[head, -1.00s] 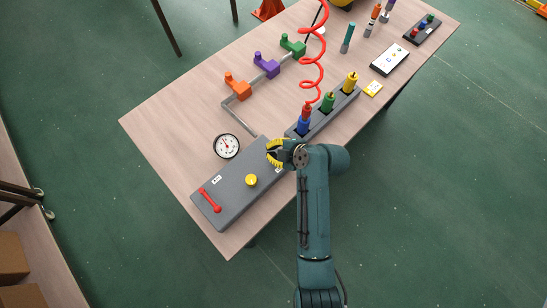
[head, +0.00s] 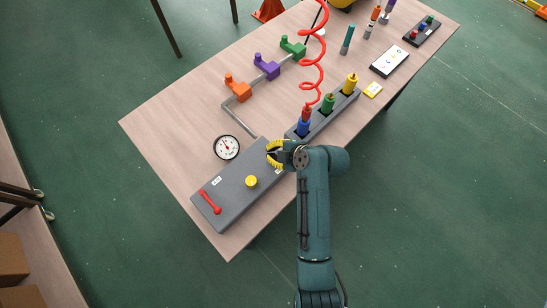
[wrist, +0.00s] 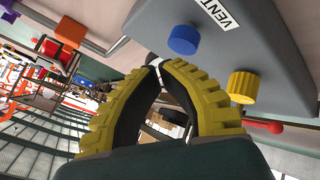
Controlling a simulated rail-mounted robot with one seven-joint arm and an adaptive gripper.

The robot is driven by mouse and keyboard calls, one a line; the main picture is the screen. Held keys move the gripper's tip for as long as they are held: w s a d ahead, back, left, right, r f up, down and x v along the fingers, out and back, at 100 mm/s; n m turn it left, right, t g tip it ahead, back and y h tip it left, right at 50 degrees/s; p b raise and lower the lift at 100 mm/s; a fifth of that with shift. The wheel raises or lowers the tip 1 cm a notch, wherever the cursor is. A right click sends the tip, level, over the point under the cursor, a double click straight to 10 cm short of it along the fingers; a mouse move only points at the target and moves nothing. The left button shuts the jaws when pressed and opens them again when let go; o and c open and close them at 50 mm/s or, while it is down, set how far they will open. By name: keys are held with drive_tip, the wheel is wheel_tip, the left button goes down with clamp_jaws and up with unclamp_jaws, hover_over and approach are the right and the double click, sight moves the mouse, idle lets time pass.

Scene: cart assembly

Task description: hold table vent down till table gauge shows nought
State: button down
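The round white table gauge (head: 227,147) stands on the table behind the grey control box (head: 232,203). Its dark needle is visible, but its figures are too small to read. In the wrist view the box carries a VENT label (wrist: 215,12), a blue knob (wrist: 183,40) and a yellow knob (wrist: 243,86). The yellow knob also shows in the head view (head: 251,181); the blue knob cannot be made out there. My gripper (head: 270,153) is over the box's far right end, its yellow fingers a little apart and empty. In the wrist view the fingertips (wrist: 158,64) appear clear of both knobs.
A red lever (head: 210,201) lies on the box's near left end. A holder (head: 318,123) with blue, green and yellow tools stands close right of my gripper, under a red coiled hose (head: 312,70). Orange (head: 237,88), purple and green valves sit on a pipe behind.

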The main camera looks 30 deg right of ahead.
drive_tip(key=shift+f+b, duration=0.4)
drive_tip(key=shift+f+b, duration=0.45)
drive_tip(key=shift+f, duration=0.1)
idle(0.6)
idle(0.5)
drive_tip(key=shift+r+p, duration=0.7)
drive_tip(key=shift+r, duration=0.25)
drive_tip(key=shift+r, duration=0.1)
wheel_tip(320, 180, up, 5)
drive_tip(key=p, duration=0.3)
drive_tip(key=shift+p, duration=0.4)
